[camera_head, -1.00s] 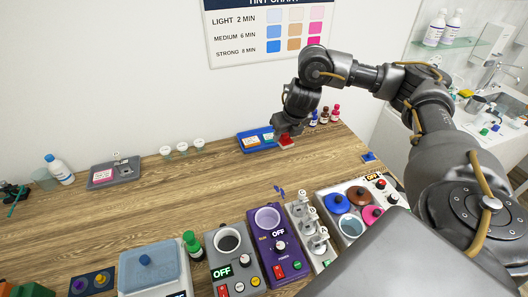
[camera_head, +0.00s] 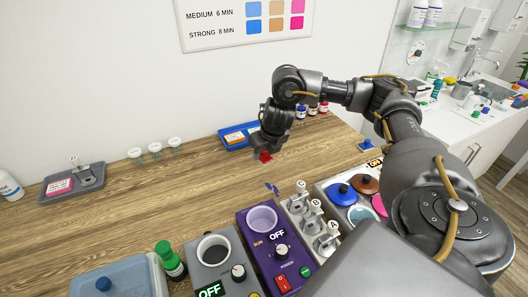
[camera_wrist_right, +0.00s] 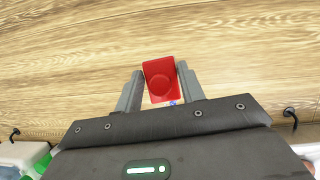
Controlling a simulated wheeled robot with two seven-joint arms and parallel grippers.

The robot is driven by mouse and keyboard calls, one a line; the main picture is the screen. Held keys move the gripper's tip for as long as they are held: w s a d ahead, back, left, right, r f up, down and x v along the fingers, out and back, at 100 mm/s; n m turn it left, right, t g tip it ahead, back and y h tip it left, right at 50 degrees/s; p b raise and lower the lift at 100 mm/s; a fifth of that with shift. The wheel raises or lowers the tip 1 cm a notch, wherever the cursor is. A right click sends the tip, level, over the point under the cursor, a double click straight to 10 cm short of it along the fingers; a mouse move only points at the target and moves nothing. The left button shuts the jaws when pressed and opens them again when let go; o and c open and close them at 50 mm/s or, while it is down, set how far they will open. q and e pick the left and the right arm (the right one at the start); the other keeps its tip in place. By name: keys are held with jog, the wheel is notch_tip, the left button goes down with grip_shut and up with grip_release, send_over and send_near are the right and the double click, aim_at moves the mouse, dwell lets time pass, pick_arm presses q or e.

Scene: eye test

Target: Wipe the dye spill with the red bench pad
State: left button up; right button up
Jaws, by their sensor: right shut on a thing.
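The red bench pad (camera_head: 265,157) is in my right gripper (camera_head: 263,152), over the wooden bench just in front of the blue tray. In the right wrist view the red pad (camera_wrist_right: 160,78) sits between the two fingers, with a raised round middle. The dye spill (camera_head: 272,187) shows as small blue blotches on the wood, nearer to me than the pad and behind the purple warmer. In the wrist view a small blue spot (camera_wrist_right: 172,103) shows at the pad's near edge. Whether the pad touches the bench I cannot tell. My left gripper is not in view.
The blue tray (camera_head: 229,146) holds an orange-topped pad behind the gripper. The purple warmer (camera_head: 262,252), grey warmer (camera_head: 220,272) and clamp rack (camera_head: 312,227) stand close in front of the spill. Small bottles (camera_head: 312,110) stand behind the arm. Bench left of the spill is clear.

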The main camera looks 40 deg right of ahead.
jog(key=shift+f, duration=0.45)
notch_tip(320, 180, down, 6)
jog(key=b, duration=0.5)
jog(key=shift+b, duration=0.35)
jog(key=shift+s, duration=0.1)
jog(key=shift+f+b, duration=0.6)
jog(key=shift+f, duration=0.25)
jog(key=shift+r, duration=0.1)
jog(key=shift+s+a, duration=0.1)
jog(key=shift+s, duration=0.15)
jog(key=shift+s+a+r+p, duration=0.1)
jog(key=shift+s+a+p, duration=0.1)
jog(key=shift+s+p, duration=0.6)
jog(key=shift+s+a+p, duration=0.3)
jog(key=shift+s+p, duration=0.1)
jog(key=shift+s, duration=0.4)
jog(key=shift+s+a+p, duration=0.25)
jog(key=shift+s+p, duration=0.15)
jog(key=shift+s, duration=0.4)
jog(key=shift+s+a+f+p, duration=0.1)
jog(key=shift+s+a+p, duration=0.1)
jog(key=shift+s, duration=0.3)
jog(key=shift+s+a+f+p, duration=0.1)
jog(key=shift+s+p, duration=0.05)
jog(key=shift+s, duration=0.35)
